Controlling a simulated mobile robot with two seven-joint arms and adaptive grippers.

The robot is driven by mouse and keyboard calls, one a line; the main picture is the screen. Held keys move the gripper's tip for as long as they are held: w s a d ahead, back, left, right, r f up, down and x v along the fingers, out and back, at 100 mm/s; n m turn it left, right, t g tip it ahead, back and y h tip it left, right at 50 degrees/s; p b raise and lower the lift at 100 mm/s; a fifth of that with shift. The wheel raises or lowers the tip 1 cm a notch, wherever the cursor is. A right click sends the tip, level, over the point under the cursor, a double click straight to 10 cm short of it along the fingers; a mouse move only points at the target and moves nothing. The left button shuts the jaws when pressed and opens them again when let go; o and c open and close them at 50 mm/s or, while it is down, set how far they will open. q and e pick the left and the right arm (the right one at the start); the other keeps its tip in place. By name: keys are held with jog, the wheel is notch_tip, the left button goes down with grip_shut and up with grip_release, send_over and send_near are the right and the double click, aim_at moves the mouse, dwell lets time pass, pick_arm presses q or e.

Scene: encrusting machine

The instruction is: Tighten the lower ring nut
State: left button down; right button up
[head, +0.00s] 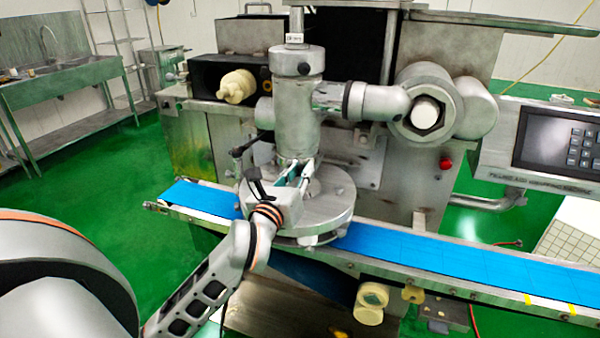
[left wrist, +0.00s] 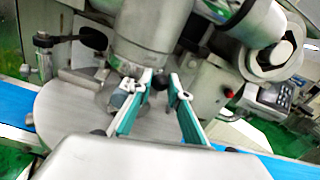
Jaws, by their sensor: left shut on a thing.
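The upright metal cylinder (head: 298,115) of the encrusting machine stands over a round metal disc (head: 335,208). The lower ring nut (left wrist: 122,90) appears to be the grey lugged part at the cylinder's foot, mostly hidden by my fingers and the cylinder. My left gripper (head: 303,170) reaches in from the front left, just under the cylinder. In the left wrist view, its green-and-white fingers (left wrist: 160,80) are a little apart, with a small dark knob (left wrist: 160,82) between the tips. It seems shut on part of the ring nut; the exact contact is unclear. My right gripper is not in view.
A blue conveyor belt (head: 430,255) runs beneath the disc. A dark lever (head: 246,146) stands left of the cylinder. A horizontal pipe (head: 375,101) joins the cylinder to a large hex fitting (head: 424,114). A control panel (head: 555,140) is at the right.

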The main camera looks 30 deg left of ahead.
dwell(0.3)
pick_arm(q)
jog(key=c, duration=1.9)
grip_release()
jog(key=v, duration=0.7)
jog(key=shift+s, duration=0.3)
jog(key=shift+a, duration=0.1)
